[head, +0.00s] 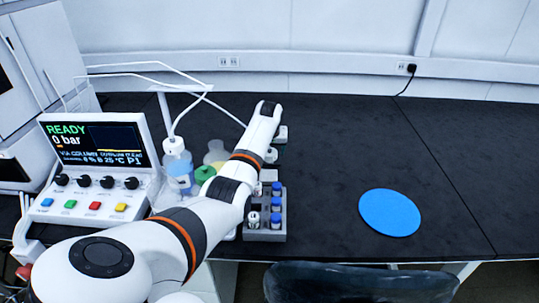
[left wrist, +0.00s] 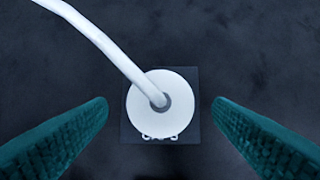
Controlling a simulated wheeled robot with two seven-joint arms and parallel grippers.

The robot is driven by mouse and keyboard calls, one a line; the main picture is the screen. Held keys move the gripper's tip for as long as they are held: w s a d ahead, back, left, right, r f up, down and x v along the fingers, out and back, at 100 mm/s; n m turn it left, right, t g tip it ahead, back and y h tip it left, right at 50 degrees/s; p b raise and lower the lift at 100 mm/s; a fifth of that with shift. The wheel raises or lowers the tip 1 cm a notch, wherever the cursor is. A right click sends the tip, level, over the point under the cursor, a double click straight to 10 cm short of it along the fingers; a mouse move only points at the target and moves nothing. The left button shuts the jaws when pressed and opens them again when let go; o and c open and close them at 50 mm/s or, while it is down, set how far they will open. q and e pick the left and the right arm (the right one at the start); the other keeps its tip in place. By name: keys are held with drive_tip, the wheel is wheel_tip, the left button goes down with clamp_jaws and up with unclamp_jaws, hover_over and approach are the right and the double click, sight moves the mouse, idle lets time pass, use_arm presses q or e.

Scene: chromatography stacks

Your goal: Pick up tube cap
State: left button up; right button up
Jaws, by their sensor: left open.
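The tube cap (left wrist: 143,108) is a white disc with a grey centre, and a white tube (left wrist: 95,42) runs into it from the upper left. It sits on a dark square pad (left wrist: 188,82) with partly covered lettering. My left gripper (left wrist: 160,103) is open, its green fingers on either side of the cap with a gap on both sides. The cap is not in its grip. In the head view my left arm reaches across the bench and hides the cap; a tube (head: 226,111) runs behind the arm there. My right gripper is not in view.
A rack (head: 279,236) of blue-capped vials stands close to my left arm. A bottle (head: 178,172) with a tubed white cap and a control unit (head: 100,150) stand left. A blue disc (head: 390,212) lies on the right; the bench around it is clear.

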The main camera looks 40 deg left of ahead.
use_arm(q)
drive_tip(key=shift+x, duration=1.05)
drive_tip(key=c, duration=1.1)
drive_tip(key=shift+o, duration=0.2)
drive_tip(key=shift+r, duration=0.15)
